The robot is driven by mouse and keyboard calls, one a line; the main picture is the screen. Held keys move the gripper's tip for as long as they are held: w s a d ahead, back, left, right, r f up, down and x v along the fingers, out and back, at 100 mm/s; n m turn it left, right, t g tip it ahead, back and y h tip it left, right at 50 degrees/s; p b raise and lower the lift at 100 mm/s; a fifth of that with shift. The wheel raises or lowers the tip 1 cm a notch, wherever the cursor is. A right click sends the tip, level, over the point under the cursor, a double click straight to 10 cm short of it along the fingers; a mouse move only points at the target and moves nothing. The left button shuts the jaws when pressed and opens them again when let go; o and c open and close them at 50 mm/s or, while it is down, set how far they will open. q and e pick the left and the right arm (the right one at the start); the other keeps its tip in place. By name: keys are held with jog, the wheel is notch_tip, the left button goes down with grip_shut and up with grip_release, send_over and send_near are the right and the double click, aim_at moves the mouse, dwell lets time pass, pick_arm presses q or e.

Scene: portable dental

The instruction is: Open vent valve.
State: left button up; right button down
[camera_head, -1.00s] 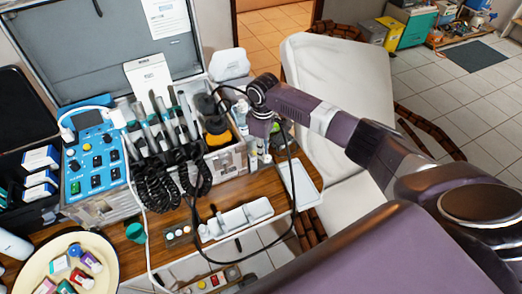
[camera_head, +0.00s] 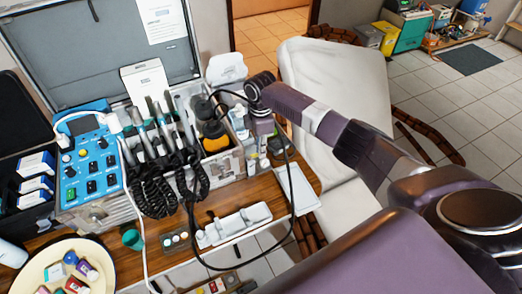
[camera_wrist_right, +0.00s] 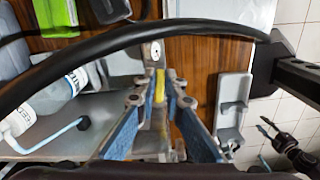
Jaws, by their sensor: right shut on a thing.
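My right gripper (camera_head: 262,140) reaches down beside the right end of the open dental case (camera_head: 228,163). In the right wrist view, its blue-padded fingers (camera_wrist_right: 160,101) are closed in around a narrow yellow piece (camera_wrist_right: 160,88), which may be the vent valve's handle. A pale metal plate with a small round dial or hole (camera_wrist_right: 155,52) lies just beyond the fingertips. The exact contact is partly hidden by the fingers, and the valve cannot be made out in the head view. My left gripper is not in view.
A black hose (camera_wrist_right: 95,55) crosses the wrist view close in front of the fingers. White bottles (camera_wrist_right: 62,90) stand to the left there. A white holder (camera_head: 240,222) and a pale tray (camera_head: 296,190) lie on the wooden table. The dental chair (camera_head: 335,95) stands behind my arm.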

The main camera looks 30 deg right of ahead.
jog(key=shift+w, duration=0.1)
dwell(0.3)
jog(key=c, duration=2)
grip_release()
notch_tip(320, 180, up, 12)
jog(key=shift+r, duration=0.1)
